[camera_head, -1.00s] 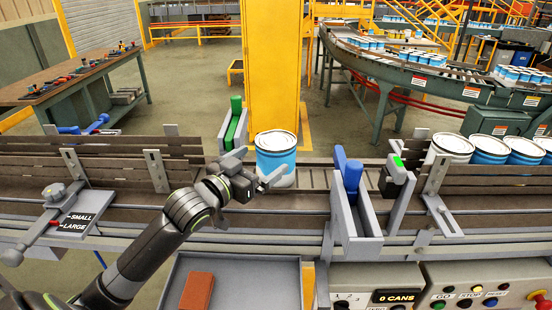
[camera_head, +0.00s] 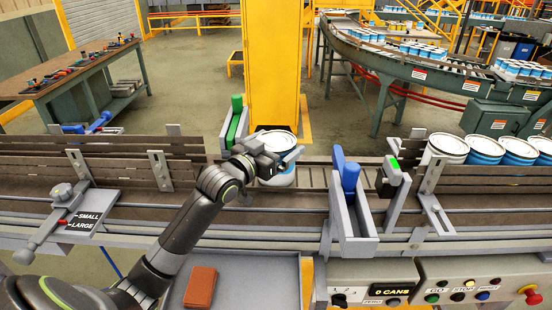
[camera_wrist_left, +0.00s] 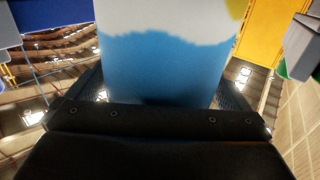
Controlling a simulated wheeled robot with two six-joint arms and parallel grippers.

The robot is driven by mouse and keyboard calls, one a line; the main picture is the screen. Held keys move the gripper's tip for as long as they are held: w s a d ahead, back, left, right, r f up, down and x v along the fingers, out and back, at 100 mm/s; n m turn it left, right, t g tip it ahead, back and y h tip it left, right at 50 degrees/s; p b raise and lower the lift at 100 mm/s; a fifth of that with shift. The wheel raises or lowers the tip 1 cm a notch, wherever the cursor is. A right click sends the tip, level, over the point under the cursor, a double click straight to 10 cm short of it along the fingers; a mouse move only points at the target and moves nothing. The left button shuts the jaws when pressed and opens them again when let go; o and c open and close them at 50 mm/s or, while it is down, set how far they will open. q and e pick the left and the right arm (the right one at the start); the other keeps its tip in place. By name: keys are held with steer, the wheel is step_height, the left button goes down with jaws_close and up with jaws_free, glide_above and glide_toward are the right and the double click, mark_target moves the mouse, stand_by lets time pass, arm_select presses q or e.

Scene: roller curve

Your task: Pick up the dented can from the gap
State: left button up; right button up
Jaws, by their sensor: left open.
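A blue and white can (camera_head: 279,179) with a pale lid stands upright in the gap on the roller conveyor, between the green gate (camera_head: 236,125) and the blue gate (camera_head: 346,175). I cannot make out a dent. My left gripper (camera_head: 281,161) is open at the can's upper part and hides some of its near side. In the left wrist view the can (camera_wrist_left: 165,70) fills the space between the two dark fingers, one on each side. I cannot tell whether the fingers touch it. My right gripper is not in view.
More cans (camera_head: 486,150) stand in a row on the conveyor at the right, behind a grey stop (camera_head: 432,185). Brown side rails (camera_head: 110,165) line the left. A brick-red block (camera_head: 200,287) lies in the tray below. A yellow pillar (camera_head: 270,65) stands behind the gap.

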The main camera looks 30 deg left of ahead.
arm_select(q)
steer(key=c, duration=0.9)
